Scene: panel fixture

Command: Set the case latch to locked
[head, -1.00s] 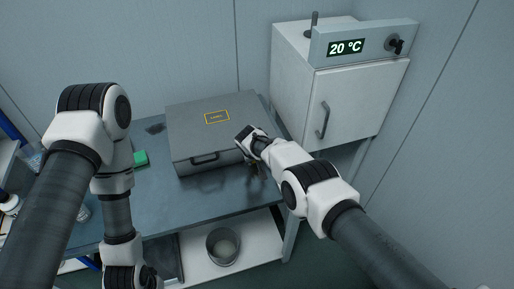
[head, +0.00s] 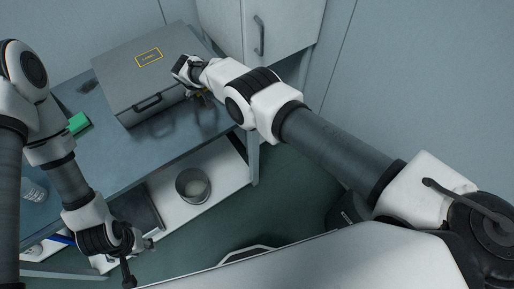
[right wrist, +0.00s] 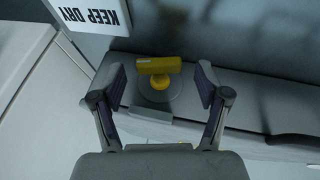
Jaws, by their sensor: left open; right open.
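The grey case (head: 150,78) lies shut on the table, with a dark handle on its front side. Its latch (right wrist: 155,66) shows in the right wrist view as a yellow bar-shaped knob on a round grey base, with the bar lying across the picture. My right gripper (right wrist: 160,78) is open, its two fingers on either side of the latch and apart from it. In the head view my right gripper (head: 203,97) is at the case's front right corner and hides the latch. My left gripper (head: 136,262) hangs low at the lower left, away from the case.
A white cabinet (head: 285,25) stands behind and right of the case. A green block (head: 78,123) lies on the table (head: 135,165) to the left. A round bin (head: 193,185) sits on the lower shelf. A "KEEP DRY" sign (right wrist: 92,15) is near the latch.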

